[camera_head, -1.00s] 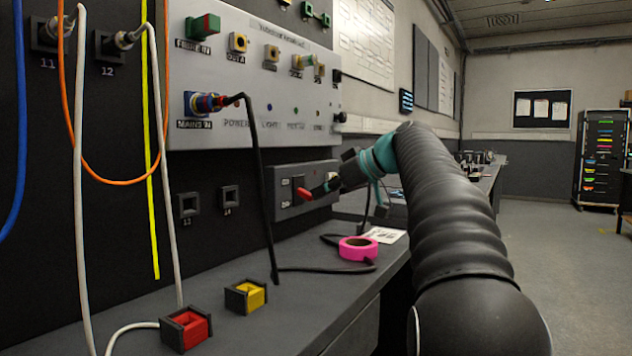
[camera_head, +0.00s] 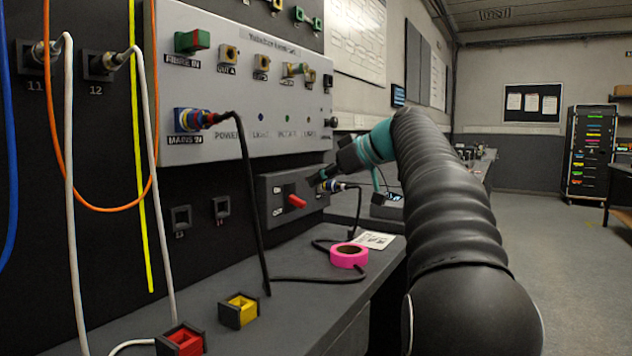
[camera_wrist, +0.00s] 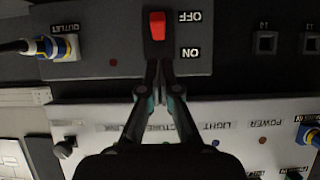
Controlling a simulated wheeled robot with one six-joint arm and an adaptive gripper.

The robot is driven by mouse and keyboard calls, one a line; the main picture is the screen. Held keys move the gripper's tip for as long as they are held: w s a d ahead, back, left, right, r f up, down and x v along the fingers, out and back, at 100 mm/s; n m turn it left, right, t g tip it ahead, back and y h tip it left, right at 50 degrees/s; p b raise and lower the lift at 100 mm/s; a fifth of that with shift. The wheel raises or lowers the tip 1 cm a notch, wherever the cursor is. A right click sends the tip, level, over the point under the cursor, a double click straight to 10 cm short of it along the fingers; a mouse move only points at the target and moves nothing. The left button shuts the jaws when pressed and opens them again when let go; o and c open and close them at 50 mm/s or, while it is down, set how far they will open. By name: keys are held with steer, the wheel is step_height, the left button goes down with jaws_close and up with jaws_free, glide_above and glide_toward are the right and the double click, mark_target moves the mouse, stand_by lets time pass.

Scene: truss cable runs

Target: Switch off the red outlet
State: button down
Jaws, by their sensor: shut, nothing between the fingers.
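The grey switch box (camera_head: 270,182) sits low on the dark wall panel, with a red lever on its front. The red lever (camera_head: 297,202) tilts down beside the lower label. In the wrist view, which is upside down, the red lever (camera_wrist: 157,26) is level with the OFF label (camera_wrist: 190,17) and away from the ON label (camera_wrist: 190,53). A blue and yellow plug (camera_wrist: 65,47) is in the socket marked OUTLET on the same box. My gripper (camera_head: 316,181) is shut and empty, just above the lever in the head view. Its fingertips (camera_wrist: 158,64) look apart from the lever.
A grey panel with a mains plug (camera_head: 195,119) and black cable (camera_head: 252,180) is above. Pink tape (camera_head: 348,256), a yellow block (camera_head: 240,309) and a red block (camera_head: 181,341) are on the bench (camera_head: 300,315). Open floor (camera_head: 540,240) is at right.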

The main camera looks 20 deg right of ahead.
steer(key=s+d+b, duration=0.1)
steer(key=s+d, duration=0.5)
steer(key=s, duration=0.2)
steer(key=shift+f+b, duration=0.35)
steer(key=shift+s+a, duration=0.1)
steer(key=shift+a, duration=0.05)
